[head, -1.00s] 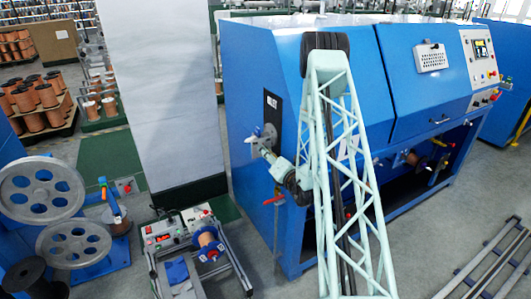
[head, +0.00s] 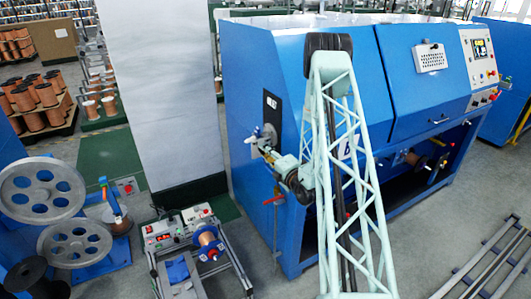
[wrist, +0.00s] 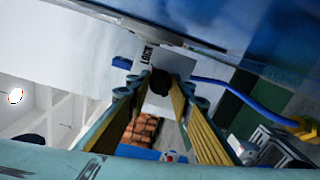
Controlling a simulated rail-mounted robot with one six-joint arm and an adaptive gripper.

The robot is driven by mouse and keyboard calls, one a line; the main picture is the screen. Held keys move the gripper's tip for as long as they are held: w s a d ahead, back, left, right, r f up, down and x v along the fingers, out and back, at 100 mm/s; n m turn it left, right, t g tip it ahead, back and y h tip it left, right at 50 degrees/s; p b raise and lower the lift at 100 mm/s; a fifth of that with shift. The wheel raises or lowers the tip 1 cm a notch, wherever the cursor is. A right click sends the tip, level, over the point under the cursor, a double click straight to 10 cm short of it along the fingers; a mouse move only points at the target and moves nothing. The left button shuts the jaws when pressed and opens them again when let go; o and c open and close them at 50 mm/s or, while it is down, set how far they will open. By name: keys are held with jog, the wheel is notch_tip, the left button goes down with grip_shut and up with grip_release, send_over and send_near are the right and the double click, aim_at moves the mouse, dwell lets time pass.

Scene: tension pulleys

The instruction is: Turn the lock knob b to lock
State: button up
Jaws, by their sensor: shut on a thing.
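The lock knob b (wrist: 160,82) is a dark knob in the wrist view, in front of a white plate (wrist: 147,56) that reads LOCK. My gripper (wrist: 161,92) is shut on the knob, with a yellow-padded finger on each side of it. In the head view my gripper (head: 262,149) reaches the left end face of the blue machine (head: 250,75), just below a grey fitting. The knob itself is hidden or too small to tell there.
A red-handled valve (head: 274,200) sticks out below my gripper. A tall white panel (head: 160,90) stands left of the machine. A small bench unit with a copper spool (head: 207,237) stands on the floor below. Grey pulleys (head: 42,195) are at far left.

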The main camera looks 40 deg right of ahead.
dwell(0.4)
jog(key=o, duration=0.8)
jog(key=shift+o, duration=0.2)
jog(key=shift+s, duration=0.1)
jog(key=v, duration=1.2)
jog(key=shift+a, duration=0.1)
